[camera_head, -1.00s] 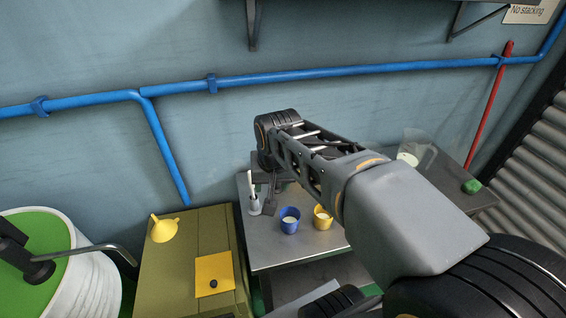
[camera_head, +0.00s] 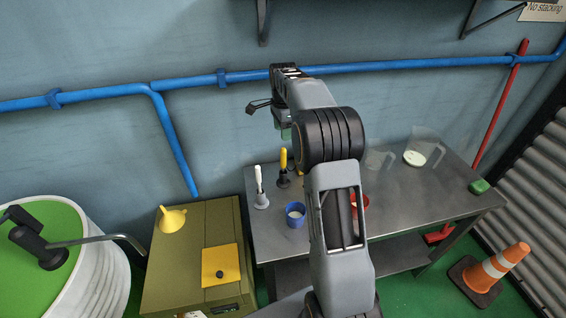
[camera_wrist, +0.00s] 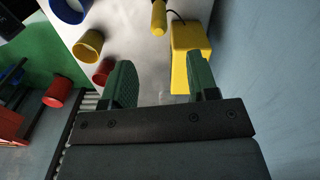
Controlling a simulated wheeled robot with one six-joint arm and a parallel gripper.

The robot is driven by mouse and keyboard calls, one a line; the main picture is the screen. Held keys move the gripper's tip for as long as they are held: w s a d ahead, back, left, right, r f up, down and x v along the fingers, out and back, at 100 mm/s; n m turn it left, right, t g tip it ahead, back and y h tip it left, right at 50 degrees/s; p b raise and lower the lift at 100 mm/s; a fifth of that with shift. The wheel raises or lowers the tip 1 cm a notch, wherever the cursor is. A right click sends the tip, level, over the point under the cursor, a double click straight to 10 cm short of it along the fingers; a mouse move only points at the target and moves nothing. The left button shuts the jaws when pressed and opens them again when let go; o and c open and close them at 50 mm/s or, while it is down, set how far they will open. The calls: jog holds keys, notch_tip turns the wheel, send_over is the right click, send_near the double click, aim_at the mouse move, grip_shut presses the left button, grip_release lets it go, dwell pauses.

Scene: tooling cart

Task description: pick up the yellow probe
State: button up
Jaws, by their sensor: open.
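The yellow probe (camera_head: 283,160) stands upright in a dark holder toward the back left of the metal cart top (camera_head: 400,211). In the wrist view the yellow probe (camera_wrist: 158,17) is at the top edge, partly cut off, beyond the fingertips. My gripper (camera_wrist: 162,82) is open, with its green fingers apart and nothing between them. In the head view my gripper (camera_head: 286,132) is near the wall, above the cart and just above the probe, partly hidden by my wrist. I cannot tell the exact gap.
A yellow box (camera_wrist: 190,50) sits close beside the probe, with a dark cable near it. A white probe (camera_head: 259,185) stands to the left. A blue cup (camera_head: 295,213), red cup (camera_head: 360,203) and yellow cup (camera_wrist: 88,47) are nearby.

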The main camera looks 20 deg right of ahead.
aim_at(283, 153)
jog(key=shift+s+f+p, duration=0.1)
jog(key=shift+f+p, duration=0.45)
jog(key=shift+f, duration=4.6)
jog(key=shift+c, duration=0.5)
grip_shut()
